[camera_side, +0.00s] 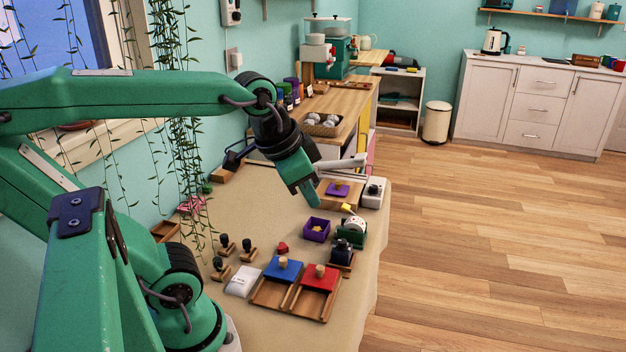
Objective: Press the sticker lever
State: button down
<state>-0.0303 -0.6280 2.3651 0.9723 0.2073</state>
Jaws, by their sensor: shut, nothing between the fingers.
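A green dispenser (350,238) with a white roll (357,223) stands on the right part of the tan table, behind a dark bottle (342,251). It looks like the sticker device, but I cannot clearly make out its lever at this size. My gripper (312,201) points down from the upper left, its green fingers shut and empty. In the picture its tips are above and left of the dispenser, over the purple box, and appear apart from everything. A small yellow piece (347,207) shows just above the dispenser.
A purple box (315,230) stands left of the dispenser. Wooden trays with blue (283,268) and red (321,277) knobbed lids lie in front. Several dark-handled stamps (222,242) stand to the left. A white device (373,192) is at the back right edge.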

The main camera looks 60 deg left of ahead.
jog(key=w+a+r+m+g, duration=0.2)
jog(key=w+a+r+m, duration=0.25)
jog(key=w+m, duration=0.35)
jog(key=m+g+h, duration=0.2)
jog(key=m+g, duration=0.4)
jog(key=m, duration=1)
send_over(346, 207)
jog(key=w, duration=0.5)
notch_tip(346, 207, down, 9)
jog(key=shift+s+a+f+m, duration=0.1)
jog(key=shift+a+f+m, duration=0.4)
jog(key=shift+m, duration=0.1)
jog(key=shift+f, duration=0.15)
jog(key=x, duration=0.8)
jog(key=a+x, duration=0.1)
jog(key=x, duration=0.3)
jog(key=shift+s+a+f, duration=0.1)
jog(key=shift+s+f, duration=0.1)
jog(key=shift+f, duration=0.05)
jog(key=shift+s+a+f, duration=0.1)
jog(key=shift+a+f, duration=0.05)
jog(key=shift+f, duration=0.4)
